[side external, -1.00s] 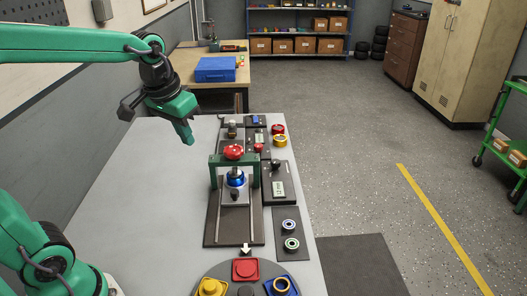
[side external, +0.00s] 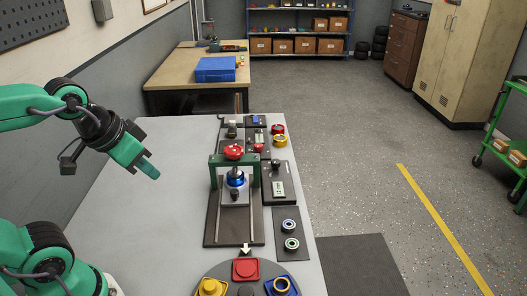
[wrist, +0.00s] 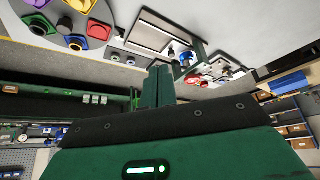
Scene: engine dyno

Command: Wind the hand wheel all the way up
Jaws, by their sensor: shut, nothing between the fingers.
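A red knob-like wheel (side external: 234,152) sits on top of a green bridge frame (side external: 213,172) on the grey bench, and I take it as the hand wheel. Under the frame is a blue round part (side external: 236,178) on a grey sliding plate between two rails. My gripper (side external: 150,171) is shut and empty in the air over the left part of the bench, left of the frame and clear of it. In the wrist view my closed green fingers (wrist: 161,80) show at the centre, with bench fixtures beyond them. The wheel's height on its screw cannot be told.
A turntable (side external: 208,272) with coloured holders stands at the bench's near end. Small panels with displays and knobs (side external: 279,188) line the right edge. The left part of the grey bench top (side external: 150,235) is clear.

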